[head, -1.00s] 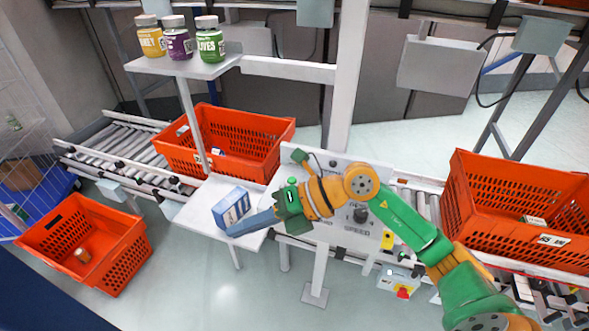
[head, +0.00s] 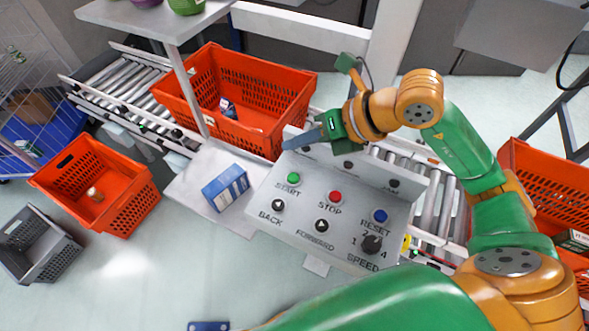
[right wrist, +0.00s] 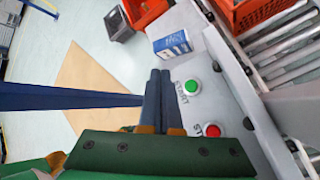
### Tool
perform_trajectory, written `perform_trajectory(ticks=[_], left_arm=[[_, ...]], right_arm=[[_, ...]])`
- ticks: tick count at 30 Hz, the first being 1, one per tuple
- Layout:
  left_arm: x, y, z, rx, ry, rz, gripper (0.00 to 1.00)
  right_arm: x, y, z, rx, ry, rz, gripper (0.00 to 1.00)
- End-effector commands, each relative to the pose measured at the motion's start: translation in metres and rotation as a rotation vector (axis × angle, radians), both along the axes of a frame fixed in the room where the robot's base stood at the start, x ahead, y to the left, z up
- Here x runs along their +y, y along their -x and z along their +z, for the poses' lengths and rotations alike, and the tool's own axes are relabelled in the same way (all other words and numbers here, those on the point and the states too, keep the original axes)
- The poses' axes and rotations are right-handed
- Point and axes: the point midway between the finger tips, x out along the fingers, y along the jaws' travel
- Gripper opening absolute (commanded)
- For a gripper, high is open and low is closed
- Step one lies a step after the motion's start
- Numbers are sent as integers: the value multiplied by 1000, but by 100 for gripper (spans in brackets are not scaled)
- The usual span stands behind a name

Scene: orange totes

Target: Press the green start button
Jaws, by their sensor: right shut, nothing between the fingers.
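The green start button (head: 293,178) is at the upper left of the sloped grey control panel (head: 338,243), above the word START. In the right wrist view the green button (right wrist: 191,87) lies just right of my fingers. My right gripper (head: 290,143) is shut and empty, with its blue-grey fingers pointing left beyond the panel's back edge, above the button in the picture. It also shows in the right wrist view (right wrist: 161,75). The fingertips do not cover the button; the exact height gap cannot be told. My left gripper is not in view.
The red stop button (head: 335,197), blue reset button (head: 380,216) and speed knob (head: 371,244) share the panel. A blue-and-white box (head: 225,188) stands on the white shelf left of it. An orange tote (head: 259,77) stands behind on the rollers.

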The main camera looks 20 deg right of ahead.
Motion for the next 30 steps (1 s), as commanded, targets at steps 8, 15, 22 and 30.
perform_trajectory(ticks=[8, 15, 22, 30], left_arm=[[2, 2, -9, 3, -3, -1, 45], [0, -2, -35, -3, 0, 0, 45], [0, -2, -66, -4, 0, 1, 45], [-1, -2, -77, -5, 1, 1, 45]], right_arm=[[0, 0, -11, 1, -1, 0, 0], [0, 0, -43, 2, -2, 0, 0], [0, 0, -79, 1, -1, 0, 0], [0, -1, -89, 1, -1, 0, 0]])
